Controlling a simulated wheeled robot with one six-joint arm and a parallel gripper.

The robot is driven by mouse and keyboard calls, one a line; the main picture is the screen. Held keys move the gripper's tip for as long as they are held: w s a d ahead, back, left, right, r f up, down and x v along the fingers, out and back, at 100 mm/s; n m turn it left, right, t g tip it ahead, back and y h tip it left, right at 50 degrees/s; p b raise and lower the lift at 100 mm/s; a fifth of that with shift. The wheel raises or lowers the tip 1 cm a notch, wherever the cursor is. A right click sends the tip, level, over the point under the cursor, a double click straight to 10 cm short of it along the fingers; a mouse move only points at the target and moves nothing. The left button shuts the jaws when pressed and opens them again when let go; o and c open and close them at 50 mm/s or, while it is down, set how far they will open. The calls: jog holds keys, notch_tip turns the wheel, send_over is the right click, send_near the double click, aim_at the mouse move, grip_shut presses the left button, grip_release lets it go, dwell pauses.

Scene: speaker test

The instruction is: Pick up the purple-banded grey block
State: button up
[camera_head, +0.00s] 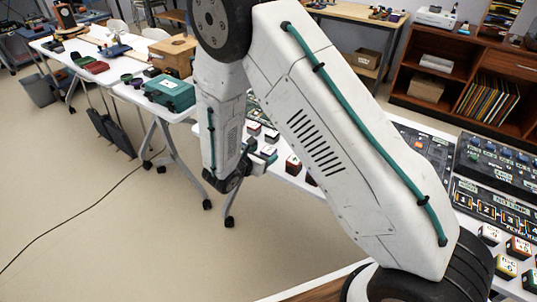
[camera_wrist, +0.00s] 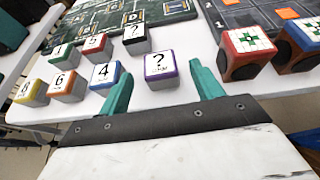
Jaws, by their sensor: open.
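The purple-banded grey block (camera_wrist: 160,72) stands on the white table in the wrist view, with a question mark on its white top. My gripper (camera_wrist: 160,69) is open, one teal finger to the left of the block and one to the right. The block appears between and slightly beyond the fingers, and I see no contact. In the head view my gripper (camera_head: 258,160) is at the table edge beside several small blocks, partly behind my arm. I cannot tell the purple-banded block there.
A blue-banded block (camera_wrist: 104,76) stands close to the left finger. A black-banded block (camera_wrist: 135,40) is behind. A larger red block (camera_wrist: 246,52) stands right. A dark green board (camera_wrist: 112,16) lies behind.

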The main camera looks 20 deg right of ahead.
aim_at(265, 153)
jog(key=x, duration=0.4)
jog(key=shift+w+d+f, duration=0.15)
jog(key=shift+w+f, duration=0.05)
jog(key=shift+f, duration=0.1)
jog(key=c, duration=1.1)
jog(key=shift+r, duration=0.1)
